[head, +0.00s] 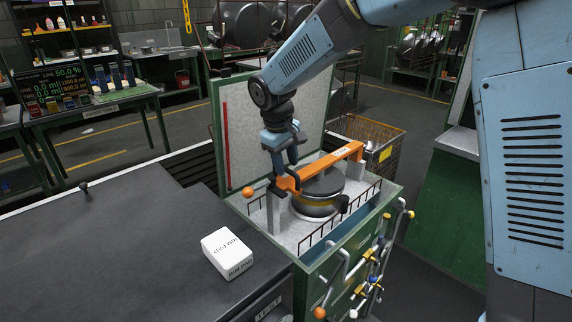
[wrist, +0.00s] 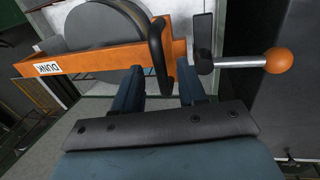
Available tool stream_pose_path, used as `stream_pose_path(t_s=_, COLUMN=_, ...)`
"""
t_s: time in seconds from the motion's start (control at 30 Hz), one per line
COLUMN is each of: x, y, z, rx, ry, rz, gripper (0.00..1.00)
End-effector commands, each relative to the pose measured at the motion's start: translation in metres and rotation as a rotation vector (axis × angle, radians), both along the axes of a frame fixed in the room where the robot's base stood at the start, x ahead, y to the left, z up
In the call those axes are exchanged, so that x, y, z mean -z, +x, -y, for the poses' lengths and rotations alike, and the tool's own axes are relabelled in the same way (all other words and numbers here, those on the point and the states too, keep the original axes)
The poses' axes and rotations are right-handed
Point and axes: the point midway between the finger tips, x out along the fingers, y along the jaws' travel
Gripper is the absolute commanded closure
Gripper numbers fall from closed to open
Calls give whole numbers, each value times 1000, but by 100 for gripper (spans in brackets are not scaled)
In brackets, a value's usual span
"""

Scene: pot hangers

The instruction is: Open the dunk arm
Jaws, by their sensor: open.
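The dunk arm (head: 335,159) is an orange bar lying across a round dark lid or pot (head: 323,187) in the green station. In the wrist view the bar (wrist: 100,62) is marked DUNK and carries a curved black handle (wrist: 156,50) near its end. A metal lever with an orange ball (wrist: 278,60) sits beside that end; the ball also shows in the head view (head: 248,191). My gripper (head: 287,178) is over the bar's near end. In the wrist view its open fingers (wrist: 158,88) stand either side of the handle's lower part. Contact cannot be told.
The station's raised lid (head: 265,125) stands behind the bar, with low wire rails at the sides. A white box (head: 228,252) lies on the dark bench at left. Several levers with coloured balls (head: 365,275) stick out of the front. A wire basket (head: 372,140) stands behind.

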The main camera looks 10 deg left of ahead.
Motion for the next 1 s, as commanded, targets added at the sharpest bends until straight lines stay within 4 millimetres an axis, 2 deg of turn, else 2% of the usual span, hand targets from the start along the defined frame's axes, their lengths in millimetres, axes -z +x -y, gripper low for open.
stream_pose_path(t_s=0.2, x=10, y=2, z=1, rx=0, ry=1, rz=1, gripper=59)
stream_pose_path(t_s=0.47, x=11, y=2, z=1, rx=0, ry=1, rz=1, gripper=59)
stream_pose_path(t_s=0.9, x=11, y=2, z=1, rx=0, ry=0, rz=1, gripper=100)
stream_pose_path(t_s=1.0, x=11, y=2, z=1, rx=0, ry=0, rz=1, gripper=100)
